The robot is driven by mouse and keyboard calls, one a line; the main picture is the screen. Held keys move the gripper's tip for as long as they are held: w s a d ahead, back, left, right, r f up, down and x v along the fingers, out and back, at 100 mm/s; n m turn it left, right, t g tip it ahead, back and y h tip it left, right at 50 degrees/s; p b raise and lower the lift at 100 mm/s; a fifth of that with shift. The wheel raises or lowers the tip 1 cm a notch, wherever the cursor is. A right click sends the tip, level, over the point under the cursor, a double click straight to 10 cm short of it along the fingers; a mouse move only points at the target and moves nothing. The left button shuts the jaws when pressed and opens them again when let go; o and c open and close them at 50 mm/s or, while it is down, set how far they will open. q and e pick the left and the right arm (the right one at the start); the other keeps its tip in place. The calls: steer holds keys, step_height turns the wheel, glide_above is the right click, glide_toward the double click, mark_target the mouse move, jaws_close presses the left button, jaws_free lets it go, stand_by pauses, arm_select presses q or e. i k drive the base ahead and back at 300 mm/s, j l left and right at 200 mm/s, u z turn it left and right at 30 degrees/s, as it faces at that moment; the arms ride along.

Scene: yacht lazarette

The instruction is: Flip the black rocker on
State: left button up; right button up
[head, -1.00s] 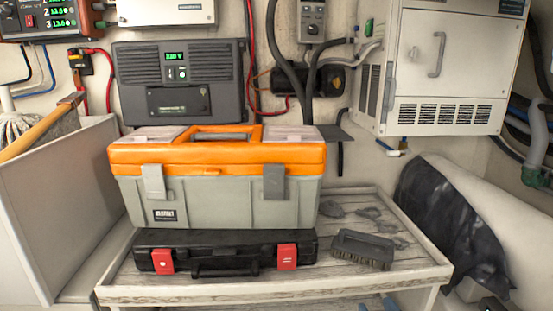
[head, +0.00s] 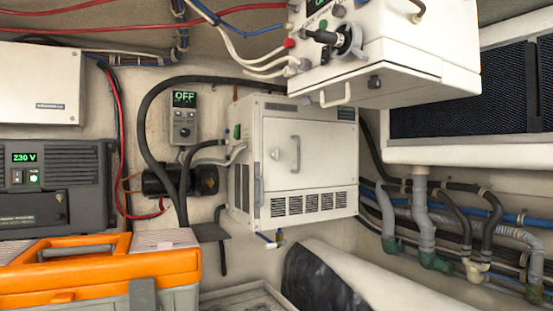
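I cannot make out for certain a black rocker. A dark grey power unit (head: 85,200) on the wall at the left shows a lit green "230 V" display (head: 22,157), with small controls (head: 25,177) below it, too small to tell apart. A small grey controller (head: 184,130) reads "OFF" in green and has a dark round knob. A white box (head: 410,60) at the top right carries a dark rotary handle (head: 335,42) and a green display cut off by the top edge. Neither of my grippers is in view.
A white cabinet (head: 335,175) with a door handle and vent slots hangs mid-wall. An orange and grey toolbox (head: 100,265) stands at the lower left. Hoses and pipes (head: 420,215) run along the right wall under a dark grille (head: 460,90). A black bundle (head: 318,280) lies low in the middle.

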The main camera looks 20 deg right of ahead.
mark_target(325, 50)
steer(key=z, duration=1.35)
